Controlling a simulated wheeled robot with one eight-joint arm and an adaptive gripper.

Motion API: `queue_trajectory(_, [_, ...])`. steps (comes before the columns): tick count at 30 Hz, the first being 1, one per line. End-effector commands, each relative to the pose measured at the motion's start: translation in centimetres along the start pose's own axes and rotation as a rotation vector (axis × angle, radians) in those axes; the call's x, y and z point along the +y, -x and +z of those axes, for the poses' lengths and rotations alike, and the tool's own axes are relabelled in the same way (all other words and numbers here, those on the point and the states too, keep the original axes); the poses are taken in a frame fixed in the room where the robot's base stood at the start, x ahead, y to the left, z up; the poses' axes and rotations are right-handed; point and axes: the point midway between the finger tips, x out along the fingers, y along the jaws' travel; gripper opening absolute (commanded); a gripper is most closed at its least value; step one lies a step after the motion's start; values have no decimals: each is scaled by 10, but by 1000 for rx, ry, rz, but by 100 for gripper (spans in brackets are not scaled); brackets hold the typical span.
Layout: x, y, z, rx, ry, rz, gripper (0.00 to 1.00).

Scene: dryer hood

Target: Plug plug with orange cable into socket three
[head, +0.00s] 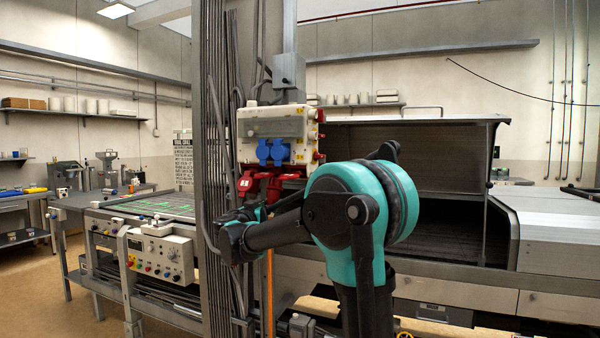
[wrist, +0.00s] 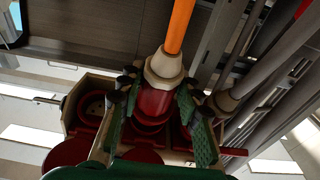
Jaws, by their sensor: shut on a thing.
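The plug (wrist: 154,101) has a red body and a cream collar, with the orange cable (wrist: 179,28) running up from it in the wrist view. My gripper (wrist: 157,108) is shut on it, with a green pad on each side. In the head view, my gripper is mostly hidden behind my arm, and the orange cable (head: 269,285) hangs below. The socket box (head: 272,128) has blue sockets (head: 273,151) in front and red sockets (head: 250,182) underneath. The plug is lined up close to a red socket; I cannot tell whether it is inserted. No socket numbers are readable.
In the wrist view, another plug (wrist: 225,102) with a grey cable sits at the box just right of my gripper. In the head view, a bundle of vertical pipes (head: 214,120) stands left of the box. The dryer hood (head: 410,165) is to the right.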

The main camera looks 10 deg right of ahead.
Motion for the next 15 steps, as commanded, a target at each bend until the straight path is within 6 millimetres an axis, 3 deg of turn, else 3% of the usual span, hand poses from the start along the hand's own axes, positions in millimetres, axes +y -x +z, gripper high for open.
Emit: queue_trajectory(15, [0,2,5,0,0,0,0])
